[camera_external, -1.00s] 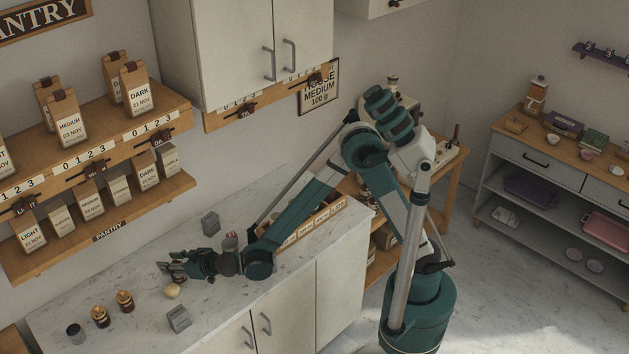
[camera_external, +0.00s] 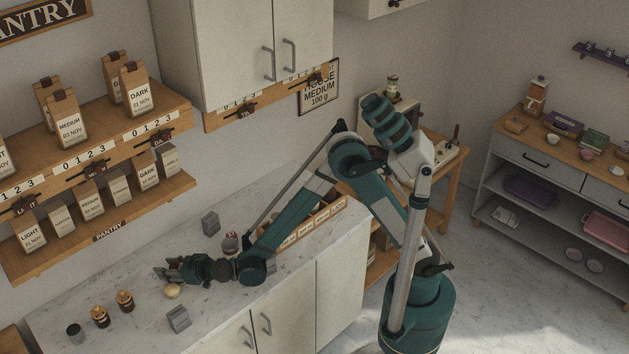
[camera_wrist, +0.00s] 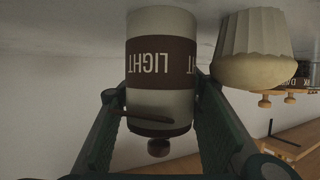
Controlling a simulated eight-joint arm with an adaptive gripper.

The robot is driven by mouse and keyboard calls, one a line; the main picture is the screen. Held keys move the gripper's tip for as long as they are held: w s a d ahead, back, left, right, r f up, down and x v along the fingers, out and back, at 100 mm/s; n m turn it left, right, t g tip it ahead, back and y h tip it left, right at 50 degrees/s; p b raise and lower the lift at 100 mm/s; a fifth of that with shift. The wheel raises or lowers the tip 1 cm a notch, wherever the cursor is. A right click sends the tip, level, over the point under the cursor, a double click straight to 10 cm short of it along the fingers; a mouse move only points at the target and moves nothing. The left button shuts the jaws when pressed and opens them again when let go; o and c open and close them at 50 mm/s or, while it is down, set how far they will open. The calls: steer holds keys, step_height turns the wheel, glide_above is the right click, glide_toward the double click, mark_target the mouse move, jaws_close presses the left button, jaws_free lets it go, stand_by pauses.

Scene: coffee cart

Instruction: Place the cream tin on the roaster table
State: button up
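In the wrist view, which looks upside down, a cream tin (camera_wrist: 160,102) with a brown band reading LIGHT and a dark knobbed lid stands upright on the counter. The fingers of my gripper (camera_wrist: 155,95) are on either side of it, with a small gap at the left; contact at the right is unclear. In the external view my gripper (camera_external: 163,271) is low over the marble counter (camera_external: 130,290), and the tin is largely hidden by it. A wooden table (camera_external: 450,160) with a pale machine, possibly the roaster table, stands behind my arm.
Two amber jars (camera_external: 113,308), a dark tin (camera_external: 76,334) and a grey block (camera_external: 178,318) stand nearby. Pantry shelves (camera_external: 100,220) overhang the counter's back.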

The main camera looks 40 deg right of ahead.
jaws_close()
stand_by(0.3)
steer(key=shift+r, duration=0.1)
step_height(320, 180, up, 18)
steer(key=p, duration=0.4)
stand_by(0.4)
stand_by(0.5)
